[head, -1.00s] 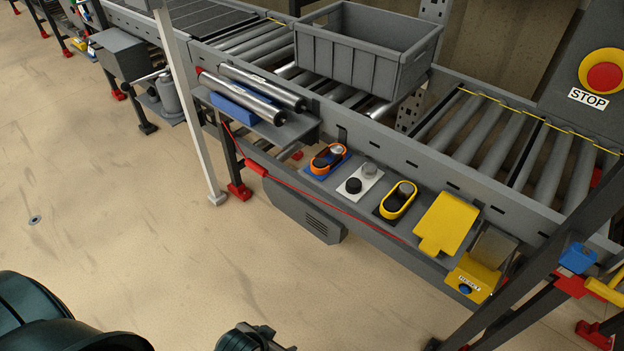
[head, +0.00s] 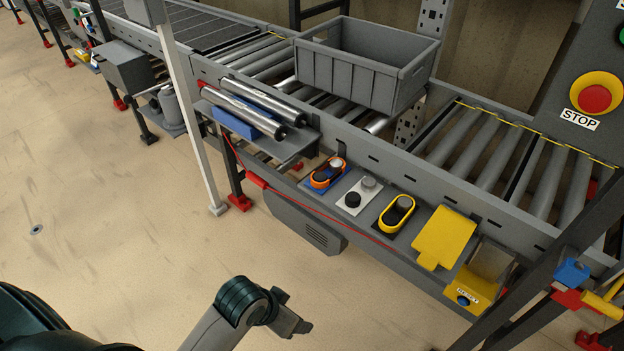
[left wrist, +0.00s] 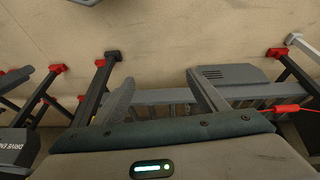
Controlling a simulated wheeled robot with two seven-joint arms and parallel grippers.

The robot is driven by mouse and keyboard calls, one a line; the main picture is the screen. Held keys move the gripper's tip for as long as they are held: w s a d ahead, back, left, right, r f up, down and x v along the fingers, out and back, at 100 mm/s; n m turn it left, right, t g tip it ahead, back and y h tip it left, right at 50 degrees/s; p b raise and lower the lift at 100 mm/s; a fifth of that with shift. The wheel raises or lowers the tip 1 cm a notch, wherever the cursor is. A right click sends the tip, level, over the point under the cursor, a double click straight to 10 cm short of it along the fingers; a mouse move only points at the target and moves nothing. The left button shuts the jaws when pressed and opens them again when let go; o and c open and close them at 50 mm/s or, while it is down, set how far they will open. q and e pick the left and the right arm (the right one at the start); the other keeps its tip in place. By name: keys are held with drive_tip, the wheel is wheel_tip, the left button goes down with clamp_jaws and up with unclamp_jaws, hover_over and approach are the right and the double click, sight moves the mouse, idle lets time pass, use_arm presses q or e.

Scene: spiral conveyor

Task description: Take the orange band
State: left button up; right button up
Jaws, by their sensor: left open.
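The orange band (head: 323,180) is looped around two posts on a small blue plate (head: 313,185), on the grey shelf along the conveyor's front side. My left arm comes in at the bottom of the head view. Its hand end (head: 296,323) is over the floor, well below and apart from the band. In the left wrist view, my left gripper (left wrist: 160,88) has its two fingers spread with nothing between them. The band cannot be made out in that view. My right gripper is not in view.
A white plate (head: 351,206) with two bare posts and a yellow band (head: 385,217) on a dark plate sit right of the orange band. Two metal rollers (head: 262,105) lie on a ledge at left. A pale upright post (head: 190,120) stands before the conveyor. A red cord (head: 320,212) runs along the shelf front.

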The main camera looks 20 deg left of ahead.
use_arm(q)
drive_tip(key=w+d+r+m, duration=0.1)
drive_tip(key=w+d+r, duration=0.15)
drive_tip(key=w, duration=0.85)
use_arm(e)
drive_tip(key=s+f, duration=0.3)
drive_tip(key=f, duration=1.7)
use_arm(q)
wheel_tip(320, 180, up, 24)
drive_tip(key=f, duration=0.1)
hover_over(315, 184)
drive_tip(key=shift+s+a+r, duration=0.2)
drive_tip(key=shift+s+a, duration=0.1)
drive_tip(key=shift+s, duration=0.05)
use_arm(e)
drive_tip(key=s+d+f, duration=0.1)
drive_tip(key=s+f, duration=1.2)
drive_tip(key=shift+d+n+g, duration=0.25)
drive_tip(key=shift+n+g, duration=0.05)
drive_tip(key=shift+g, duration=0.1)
